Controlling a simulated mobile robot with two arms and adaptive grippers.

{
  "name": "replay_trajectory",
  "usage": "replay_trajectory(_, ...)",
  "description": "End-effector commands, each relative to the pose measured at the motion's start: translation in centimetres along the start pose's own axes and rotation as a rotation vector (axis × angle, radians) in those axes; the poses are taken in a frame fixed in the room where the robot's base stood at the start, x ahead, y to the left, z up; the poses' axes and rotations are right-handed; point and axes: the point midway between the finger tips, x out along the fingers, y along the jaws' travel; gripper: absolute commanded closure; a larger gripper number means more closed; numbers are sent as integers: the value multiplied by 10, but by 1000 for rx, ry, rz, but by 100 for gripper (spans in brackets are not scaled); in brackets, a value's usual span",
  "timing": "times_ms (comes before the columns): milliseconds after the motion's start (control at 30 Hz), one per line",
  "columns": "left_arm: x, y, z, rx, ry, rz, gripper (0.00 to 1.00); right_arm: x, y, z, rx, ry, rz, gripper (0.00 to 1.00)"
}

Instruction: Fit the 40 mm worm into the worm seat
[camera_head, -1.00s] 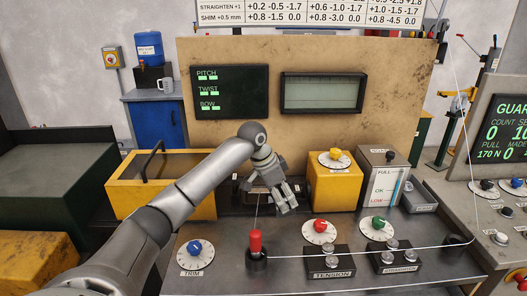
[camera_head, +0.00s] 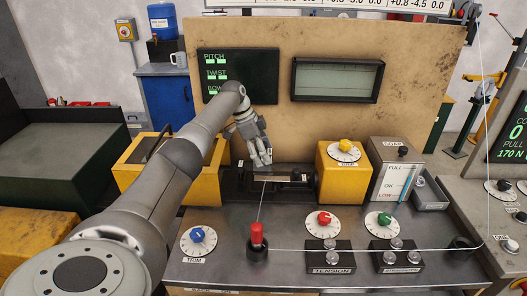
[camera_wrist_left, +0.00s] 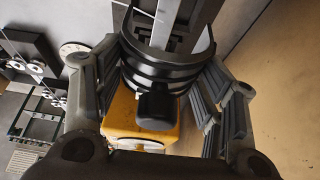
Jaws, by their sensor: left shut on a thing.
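My left gripper (camera_head: 262,158) hangs above and behind the worm seat (camera_head: 230,187), a dark frame in the middle of the bench with a pale bar across its opening. In the left wrist view the left gripper's fingers (camera_wrist_left: 160,70) close around a black, ribbed, rounded piece (camera_wrist_left: 165,73), which looks like the worm. A dark block (camera_wrist_left: 157,108) sticks out of it toward the camera. In the head view the fingers hide most of this piece, and I cannot tell its tilt. It looks apart from the seat. My right gripper is not in view.
A yellow box with a yellow knob (camera_head: 344,147) stands right of the seat, and an open yellow bin (camera_head: 135,180) left of it. A red-capped post (camera_head: 257,235) stands in front, with a wire running up toward the seat. The tan backboard (camera_head: 330,125) rises behind.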

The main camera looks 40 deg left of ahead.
Motion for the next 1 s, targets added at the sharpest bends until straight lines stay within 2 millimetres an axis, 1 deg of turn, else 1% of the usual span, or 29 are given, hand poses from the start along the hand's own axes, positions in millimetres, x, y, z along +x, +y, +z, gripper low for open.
replay_trajectory(33, 5, 0, 2, 0, 1, -1, 72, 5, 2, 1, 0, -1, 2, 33)
replay_trajectory(233, 21, 0, 9, -1, -1, -1, 72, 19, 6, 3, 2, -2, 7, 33)
replay_trajectory(633, 56, 0, 23, -1, 2, -1, 72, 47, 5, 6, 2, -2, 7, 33)
replay_trajectory(800, 64, 0, 26, -1, 1, -1, 72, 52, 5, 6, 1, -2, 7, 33)
replay_trajectory(1000, 64, 0, 26, -1, 1, -1, 72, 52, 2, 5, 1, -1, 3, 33)
